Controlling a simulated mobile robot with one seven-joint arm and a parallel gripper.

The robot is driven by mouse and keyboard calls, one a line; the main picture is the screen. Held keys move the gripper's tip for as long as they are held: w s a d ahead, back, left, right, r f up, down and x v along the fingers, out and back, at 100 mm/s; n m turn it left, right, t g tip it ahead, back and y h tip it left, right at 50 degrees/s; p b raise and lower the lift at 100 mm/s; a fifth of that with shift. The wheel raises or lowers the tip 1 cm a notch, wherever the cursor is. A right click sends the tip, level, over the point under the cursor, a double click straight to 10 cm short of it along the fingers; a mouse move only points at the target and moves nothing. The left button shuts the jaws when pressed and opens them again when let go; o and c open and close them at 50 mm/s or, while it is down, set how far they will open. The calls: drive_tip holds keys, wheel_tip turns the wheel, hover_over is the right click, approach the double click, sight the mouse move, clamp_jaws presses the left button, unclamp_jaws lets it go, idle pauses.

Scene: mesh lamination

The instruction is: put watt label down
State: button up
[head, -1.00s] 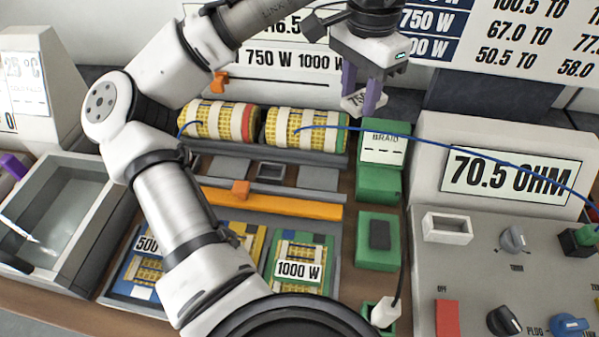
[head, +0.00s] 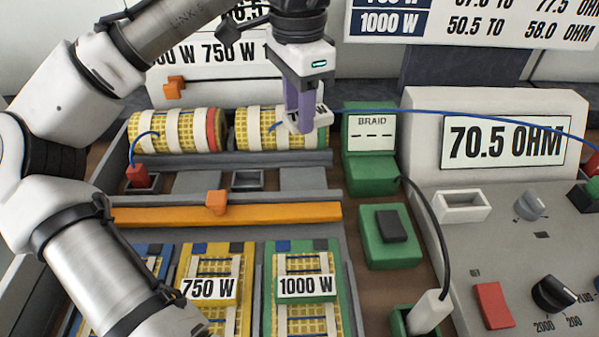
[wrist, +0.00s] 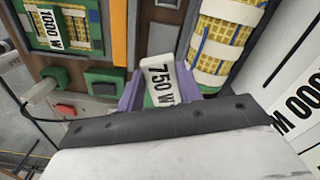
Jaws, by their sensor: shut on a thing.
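My gripper (head: 300,112) has purple fingers and is shut on a small white watt label (head: 316,117). In the wrist view the label (wrist: 160,80) reads "750 W" and sits between the two fingers. In the head view the fingers hide part of it. The gripper is at the right end of the right yellow mesh roll (head: 252,130). I cannot tell whether the label touches the roll. Below, a green-framed panel carries a "1000 W" label (head: 305,287) and a yellow-framed panel carries a "750 W" label (head: 207,288).
A green BRAID box (head: 371,165) stands just right of the gripper. A blue wire runs from there over the meter reading 70.5 OHM (head: 507,136). An orange bar (head: 270,213) lies in front of the rolls. A white sign with watt values stands behind them.

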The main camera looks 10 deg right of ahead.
sight(298, 181)
wheel_tip(298, 181, down, 12)
drive_tip(key=shift+r+b, duration=0.1)
drive_tip(key=shift+b, duration=0.3)
drive_tip(key=shift+f, duration=0.25)
drive_tip(key=o, duration=1)
drive_tip(key=shift+r, duration=0.15)
wheel_tip(298, 181, up, 12)
drive_tip(key=shift+r+p, duration=0.1)
drive_tip(key=shift+p, duration=0.45)
